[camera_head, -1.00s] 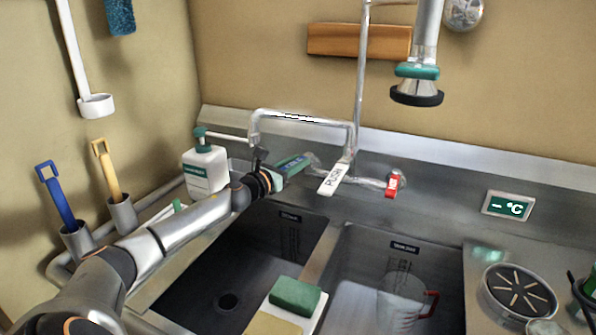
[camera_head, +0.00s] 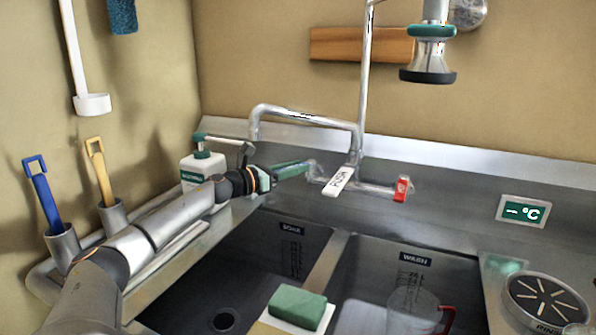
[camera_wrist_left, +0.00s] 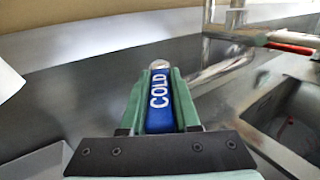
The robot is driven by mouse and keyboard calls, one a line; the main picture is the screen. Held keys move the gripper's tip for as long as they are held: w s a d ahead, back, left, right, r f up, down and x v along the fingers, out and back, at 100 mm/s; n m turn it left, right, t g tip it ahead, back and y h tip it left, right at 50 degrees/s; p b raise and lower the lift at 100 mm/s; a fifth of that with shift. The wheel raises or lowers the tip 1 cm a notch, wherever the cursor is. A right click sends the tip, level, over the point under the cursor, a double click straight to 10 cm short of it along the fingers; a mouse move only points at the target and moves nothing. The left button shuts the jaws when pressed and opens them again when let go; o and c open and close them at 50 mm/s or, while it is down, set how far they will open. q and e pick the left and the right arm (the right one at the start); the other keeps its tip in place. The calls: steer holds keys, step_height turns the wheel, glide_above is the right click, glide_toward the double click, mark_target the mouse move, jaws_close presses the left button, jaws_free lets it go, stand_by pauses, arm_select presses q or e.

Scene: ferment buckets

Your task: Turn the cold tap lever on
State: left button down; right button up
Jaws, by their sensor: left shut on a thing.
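The cold tap lever (camera_wrist_left: 159,102) is blue with white COLD lettering, seen in the left wrist view between the two green fingers of my left gripper (camera_wrist_left: 160,92). The gripper is shut on it. In the head view my left gripper (camera_head: 291,170) is at the left end of the tap body, its fingers pointing right, and they hide the lever there. The red-tagged lever (camera_head: 402,188) is at the tap's right end. A white PUSH lever (camera_head: 339,181) hangs at the middle. My right gripper is not in view.
A white soap bottle (camera_head: 203,168) stands just behind my left wrist. The bent spout (camera_head: 300,117) arches above the gripper. The sink (camera_head: 245,290) lies below, with a green sponge (camera_head: 297,307) at its front. A spray head (camera_head: 428,60) hangs at upper right.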

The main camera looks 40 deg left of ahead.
arm_select(q)
steer(key=c, duration=0.6)
jaws_free()
steer(key=shift+c, duration=0.2)
